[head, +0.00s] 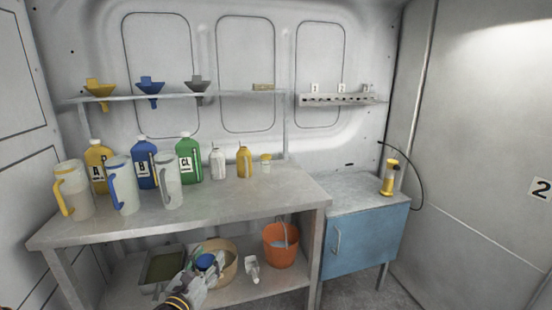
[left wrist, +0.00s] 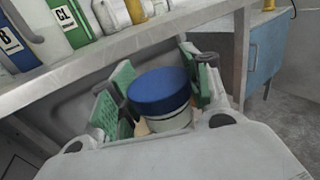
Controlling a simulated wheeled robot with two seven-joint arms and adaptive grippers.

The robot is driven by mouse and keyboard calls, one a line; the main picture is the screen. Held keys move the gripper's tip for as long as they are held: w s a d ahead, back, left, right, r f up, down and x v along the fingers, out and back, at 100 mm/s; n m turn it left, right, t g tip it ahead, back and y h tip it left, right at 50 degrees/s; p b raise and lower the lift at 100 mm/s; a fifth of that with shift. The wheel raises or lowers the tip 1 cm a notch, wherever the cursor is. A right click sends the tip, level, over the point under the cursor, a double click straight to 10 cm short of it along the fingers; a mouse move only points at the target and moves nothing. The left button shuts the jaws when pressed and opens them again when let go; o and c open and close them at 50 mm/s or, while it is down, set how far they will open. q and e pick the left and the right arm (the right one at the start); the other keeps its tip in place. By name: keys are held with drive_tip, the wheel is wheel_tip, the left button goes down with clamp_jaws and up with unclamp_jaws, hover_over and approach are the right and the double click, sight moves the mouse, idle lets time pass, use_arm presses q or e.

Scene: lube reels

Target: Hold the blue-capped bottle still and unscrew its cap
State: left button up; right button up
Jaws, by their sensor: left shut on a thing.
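The blue-capped bottle shows its blue cap (head: 206,261) in the head view, low in front of the bench. In the left wrist view the wide blue cap (left wrist: 160,90) sits on a pale body (left wrist: 168,122). My left gripper (head: 203,272) is shut on the bottle. Its green-padded fingers (left wrist: 160,92) stand on both sides of it, below the cap's top. The cap is on the bottle, and the bottle's lower part is hidden by the gripper. My right gripper is in neither view.
The metal bench (head: 258,195) carries jugs, coloured jerrycans and small bottles. Its lower shelf holds a dark tray (head: 163,268), a tan basin (head: 229,270), a white scoop (head: 252,268) and an orange bucket (head: 280,250). A blue cabinet (head: 365,245) stands at the right.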

use_arm(q)
drive_tip(key=s+d+h, duration=0.1)
drive_tip(key=d, duration=1.1)
drive_tip(key=shift+s+d+r+m, duration=0.4)
drive_tip(key=shift+s+f+g+h, duration=0.1)
drive_tip(key=shift+s+g+h, duration=0.05)
drive_tip(key=shift+g+h, duration=0.2)
drive_tip(key=s+d+f+m+g+h, duration=0.1)
drive_tip(key=s+f+m+g+h, duration=0.3)
drive_tip(key=m+g+h, duration=0.3)
drive_tip(key=shift+s+d+m+h, duration=0.15)
drive_tip(key=shift+s+m+h, duration=0.45)
drive_tip(key=shift+h, duration=0.55)
drive_tip(key=shift+s, duration=0.15)
drive_tip(key=shift+r, duration=0.15)
clamp_jaws()
